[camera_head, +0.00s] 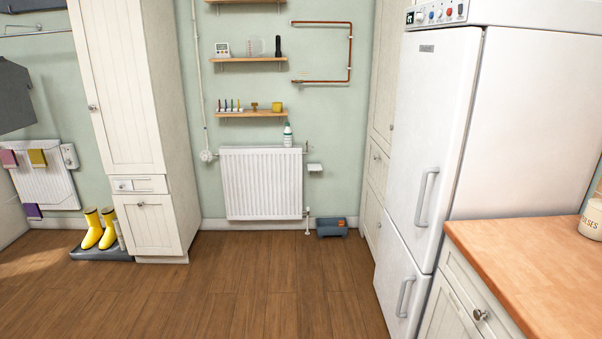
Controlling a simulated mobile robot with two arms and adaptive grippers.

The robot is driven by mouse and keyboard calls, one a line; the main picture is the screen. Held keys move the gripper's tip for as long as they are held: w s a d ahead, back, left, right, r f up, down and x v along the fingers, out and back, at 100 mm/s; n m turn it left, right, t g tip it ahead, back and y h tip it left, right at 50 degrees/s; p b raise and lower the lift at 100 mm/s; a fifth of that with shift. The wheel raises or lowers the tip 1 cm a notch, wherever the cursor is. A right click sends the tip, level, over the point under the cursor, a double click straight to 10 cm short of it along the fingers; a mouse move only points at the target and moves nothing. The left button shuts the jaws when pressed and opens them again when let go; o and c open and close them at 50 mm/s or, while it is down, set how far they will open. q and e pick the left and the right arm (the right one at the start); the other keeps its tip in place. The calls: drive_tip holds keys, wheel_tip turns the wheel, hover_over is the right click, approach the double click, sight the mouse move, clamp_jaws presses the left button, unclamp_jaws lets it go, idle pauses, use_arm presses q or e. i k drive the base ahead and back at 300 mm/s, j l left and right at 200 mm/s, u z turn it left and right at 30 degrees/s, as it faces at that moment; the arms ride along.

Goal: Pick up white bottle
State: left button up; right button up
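A small white bottle (288,135) with a green patch stands upright at the right end of the white radiator's top, against the far wall. It is small in the head view, and its label cannot be read. It stands below the lower wooden shelf and nothing hides it. Neither of my grippers shows in the head view.
The white radiator (262,184) hangs on the far wall. A blue-grey toolbox (331,227) sits on the floor to its right. A tall cupboard (128,90) stands left, a fridge-freezer (425,150) and wooden worktop (535,265) right. The wooden floor (262,285) between is clear.

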sight(288, 133)
drive_tip(key=i, duration=4.35)
